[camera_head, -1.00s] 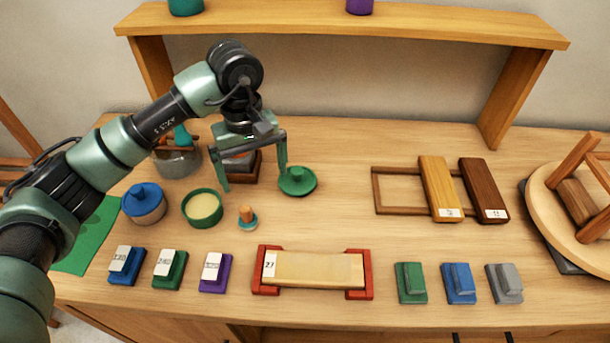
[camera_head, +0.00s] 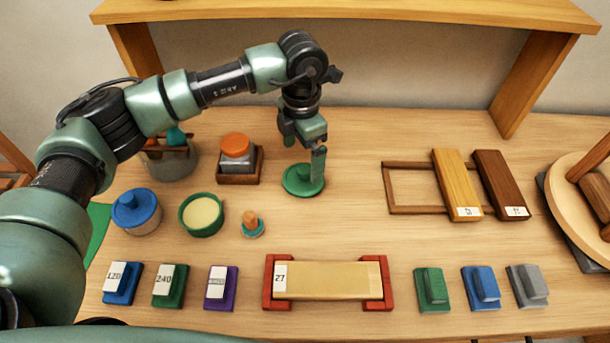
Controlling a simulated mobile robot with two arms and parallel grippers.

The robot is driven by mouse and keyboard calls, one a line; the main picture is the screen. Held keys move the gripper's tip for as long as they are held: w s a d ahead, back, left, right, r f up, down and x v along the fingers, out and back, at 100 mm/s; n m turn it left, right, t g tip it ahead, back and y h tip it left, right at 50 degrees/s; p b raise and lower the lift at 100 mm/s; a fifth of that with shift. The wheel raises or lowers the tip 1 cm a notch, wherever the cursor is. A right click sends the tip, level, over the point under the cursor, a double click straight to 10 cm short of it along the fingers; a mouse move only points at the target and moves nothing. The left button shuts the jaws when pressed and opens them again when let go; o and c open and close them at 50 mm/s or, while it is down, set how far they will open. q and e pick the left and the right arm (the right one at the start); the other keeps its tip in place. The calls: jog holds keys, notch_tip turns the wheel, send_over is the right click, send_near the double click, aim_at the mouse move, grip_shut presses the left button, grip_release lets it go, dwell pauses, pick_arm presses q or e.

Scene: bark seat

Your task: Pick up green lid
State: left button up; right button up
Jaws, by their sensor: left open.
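The green lid (camera_head: 298,185) lies flat on the table, a round disc whose knob is mostly hidden by my gripper. A green round container (camera_head: 201,215) with pale contents stands uncovered to the left of the lid. My right gripper is not in the view.
A jar with an orange top (camera_head: 236,146) in a wooden holder stands just left of the lid. A blue-lidded pot (camera_head: 136,211) and a small orange-knobbed piece (camera_head: 252,225) are nearby. A wooden frame with slats (camera_head: 456,186) is to the right. Table between is clear.

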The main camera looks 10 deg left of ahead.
aim_at(304, 168)
pick_arm(q)
jog(key=f+p, duration=0.1)
jog(key=f, duration=0.1)
jog(key=f+p, duration=0.1)
jog(key=f, duration=0.1)
jog(key=shift+d+f, duration=0.2)
jog(key=shift+f, duration=0.5)
jog(key=shift+c, duration=0.3)
jog(key=c, duration=1)
jog(key=shift+c, duration=0.2)
jog(key=shift+w+r, duration=0.1)
jog(key=shift+r, duration=0.05)
